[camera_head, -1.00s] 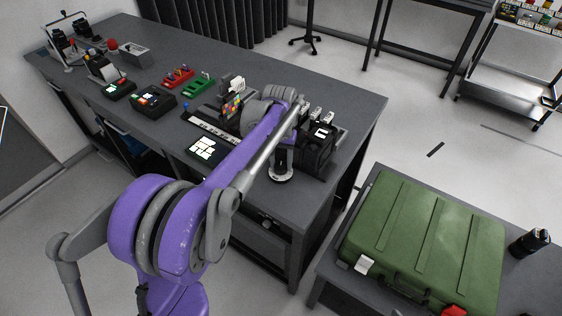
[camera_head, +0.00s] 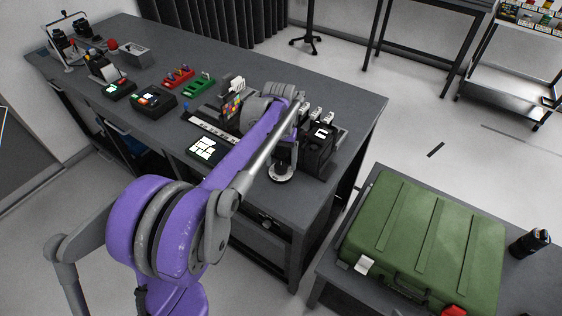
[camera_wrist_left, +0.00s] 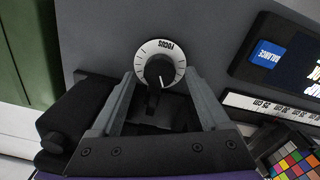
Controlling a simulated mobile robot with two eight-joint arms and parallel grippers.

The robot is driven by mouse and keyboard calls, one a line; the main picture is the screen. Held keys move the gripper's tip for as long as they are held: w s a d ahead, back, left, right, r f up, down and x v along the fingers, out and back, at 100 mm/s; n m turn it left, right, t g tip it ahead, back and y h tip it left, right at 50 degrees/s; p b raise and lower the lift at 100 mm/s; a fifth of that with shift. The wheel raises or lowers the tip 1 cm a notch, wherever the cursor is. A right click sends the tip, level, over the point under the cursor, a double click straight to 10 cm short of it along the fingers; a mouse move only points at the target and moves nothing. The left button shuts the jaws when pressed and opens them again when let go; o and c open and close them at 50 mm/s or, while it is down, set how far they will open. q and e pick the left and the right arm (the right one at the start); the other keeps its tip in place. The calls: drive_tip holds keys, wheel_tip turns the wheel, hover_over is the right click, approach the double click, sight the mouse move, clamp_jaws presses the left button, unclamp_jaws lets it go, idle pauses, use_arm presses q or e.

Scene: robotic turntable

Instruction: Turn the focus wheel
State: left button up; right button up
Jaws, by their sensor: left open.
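The focus wheel (camera_wrist_left: 148,49) is a round white dial with a black centre knob, a "FOCUS" label and tick marks. In the head view the wheel (camera_head: 281,179) sits on the dark table near its front right edge, below the end of my left arm. My left gripper (camera_wrist_left: 160,82) is open, its two grey fingers reaching toward the wheel, one on each side of its near part in the wrist view. I cannot tell whether they touch it. In the head view my left gripper (camera_head: 285,155) is partly hidden by its own arm. My right gripper is not in view.
A black device (camera_head: 318,152) stands close right of the wheel. A panel with white tiles (camera_head: 205,148) lies to its left; a colour chart (camera_wrist_left: 297,160) shows in the wrist view. A green case (camera_head: 420,240) lies on the lower table at right.

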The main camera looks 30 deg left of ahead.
sight(281, 166)
use_arm(q)
wheel_tip(281, 166, up, 10)
drive_tip(key=shift+p, duration=0.4)
drive_tip(key=shift+a, duration=0.1)
drive_tip(key=s+d+f+m+t+p, duration=0.1)
drive_tip(key=s+d+f, duration=0.2)
drive_tip(key=s, duration=0.4)
drive_tip(key=s+d+f+m+t+p, duration=0.1)
drive_tip(key=s+d, duration=0.3)
drive_tip(key=s, duration=0.4)
drive_tip(key=s+d+f+m+t+p, duration=0.1)
drive_tip(key=s+d+f+t, duration=0.2)
drive_tip(key=s, duration=0.4)
drive_tip(key=shift+s+d+f, duration=0.3)
drive_tip(key=shift+d+f, duration=0.15)
drive_tip(key=shift+f, duration=0.35)
idle(0.6)
